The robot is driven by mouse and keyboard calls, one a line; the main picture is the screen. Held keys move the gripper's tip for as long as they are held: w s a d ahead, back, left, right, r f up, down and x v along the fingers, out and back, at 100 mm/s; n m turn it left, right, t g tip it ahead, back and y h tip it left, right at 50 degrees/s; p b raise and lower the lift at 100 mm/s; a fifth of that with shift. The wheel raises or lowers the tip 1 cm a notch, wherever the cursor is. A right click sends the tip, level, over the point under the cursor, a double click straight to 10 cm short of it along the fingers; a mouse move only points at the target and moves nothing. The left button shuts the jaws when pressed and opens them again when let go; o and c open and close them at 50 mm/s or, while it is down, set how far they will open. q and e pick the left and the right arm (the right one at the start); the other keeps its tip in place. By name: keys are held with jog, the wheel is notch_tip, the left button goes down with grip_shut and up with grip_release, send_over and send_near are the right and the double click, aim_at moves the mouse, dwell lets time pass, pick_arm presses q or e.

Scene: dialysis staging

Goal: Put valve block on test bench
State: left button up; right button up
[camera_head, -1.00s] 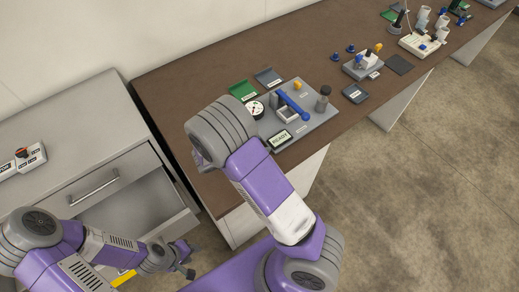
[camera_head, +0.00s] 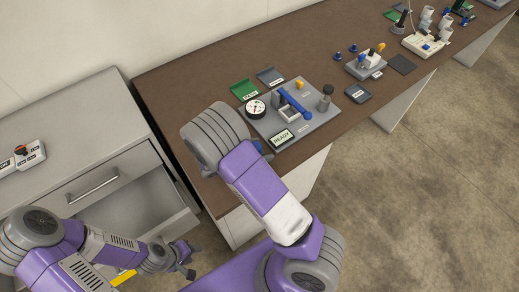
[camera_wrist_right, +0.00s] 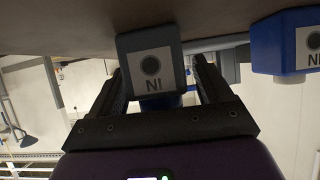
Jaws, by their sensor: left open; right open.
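In the right wrist view, which is upside down, a grey block (camera_wrist_right: 151,68) with a dark port and an IN label is between my right fingers, under the brown table surface. My right gripper (camera_wrist_right: 155,85) is open, with a finger on either side of it; contact is unclear. A blue block (camera_wrist_right: 285,42) with a similar label is to the right. I cannot tell which is the valve block. In the head view my right arm hides that gripper. The test bench (camera_head: 316,117) is a grey plate with gauge, blue lever and READY screen. My left gripper (camera_head: 187,262) is open near the drawer.
A green tray (camera_head: 243,90) and a grey tray (camera_head: 270,76) lie behind the bench plate. A dark small tray (camera_head: 358,93) and another grey fixture (camera_head: 366,66) lie to the right. A grey cabinet (camera_head: 60,130) with an open drawer (camera_head: 150,215) is at left.

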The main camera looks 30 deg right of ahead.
jog(key=shift+r, duration=0.25)
jog(key=p+v, duration=0.2)
jog(key=v, duration=1)
jog(key=shift+p, duration=0.3)
jog(key=shift+s+f, duration=0.1)
